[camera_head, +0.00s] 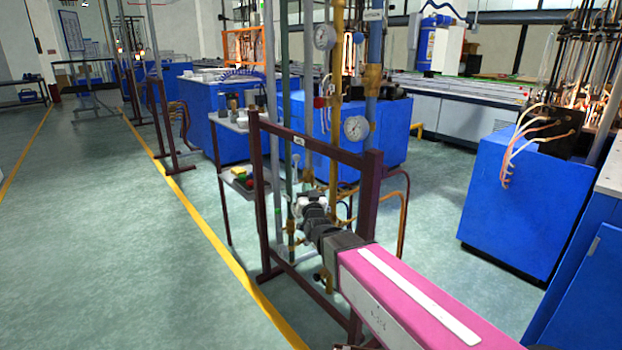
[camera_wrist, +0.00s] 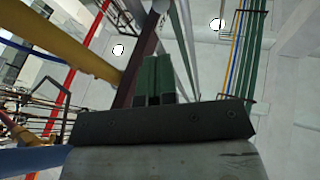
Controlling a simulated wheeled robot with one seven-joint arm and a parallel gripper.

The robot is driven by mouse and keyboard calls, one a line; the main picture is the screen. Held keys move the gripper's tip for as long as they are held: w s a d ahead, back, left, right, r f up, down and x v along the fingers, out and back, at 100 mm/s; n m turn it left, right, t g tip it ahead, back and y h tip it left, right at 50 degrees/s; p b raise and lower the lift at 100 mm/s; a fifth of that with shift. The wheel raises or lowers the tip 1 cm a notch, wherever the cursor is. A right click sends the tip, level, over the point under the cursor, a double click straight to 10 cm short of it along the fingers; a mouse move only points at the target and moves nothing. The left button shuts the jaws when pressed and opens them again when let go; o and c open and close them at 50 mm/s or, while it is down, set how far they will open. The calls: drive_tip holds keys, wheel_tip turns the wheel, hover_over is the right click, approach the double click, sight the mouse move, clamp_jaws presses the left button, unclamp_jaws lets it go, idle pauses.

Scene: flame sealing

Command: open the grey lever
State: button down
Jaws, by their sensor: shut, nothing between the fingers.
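My gripper (camera_head: 312,210) reaches from the lower right to the pipe stand in the head view. Its tip is in front of the lower pipes, inside the dark red frame (camera_head: 262,180). A small whitish part (camera_head: 309,198) shows right at the tip; I cannot tell whether it belongs to the grey lever or whether I touch it. The lever cannot be made out clearly in either view. In the wrist view the two green fingers (camera_wrist: 154,78) are together with nothing between them, pointing up past the pipes.
A yellow pipe (camera_head: 337,95) and a blue pipe (camera_head: 374,55) with round gauges (camera_head: 356,128) rise close to my arm. The yellow pipe also crosses the wrist view (camera_wrist: 65,42) at left. Blue cabinets (camera_head: 525,195) stand at right. The floor at left (camera_head: 110,240) is clear.

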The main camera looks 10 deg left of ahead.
sight(296, 160)
drive_tip(key=x, duration=1.3)
drive_tip(key=shift+a+f, duration=0.1)
drive_tip(key=shift+w+a, duration=0.1)
drive_tip(key=shift+w, duration=0.1)
drive_tip(key=shift+w+a+r, duration=0.45)
drive_tip(key=shift+w+a, duration=0.05)
drive_tip(key=shift+a, duration=0.1)
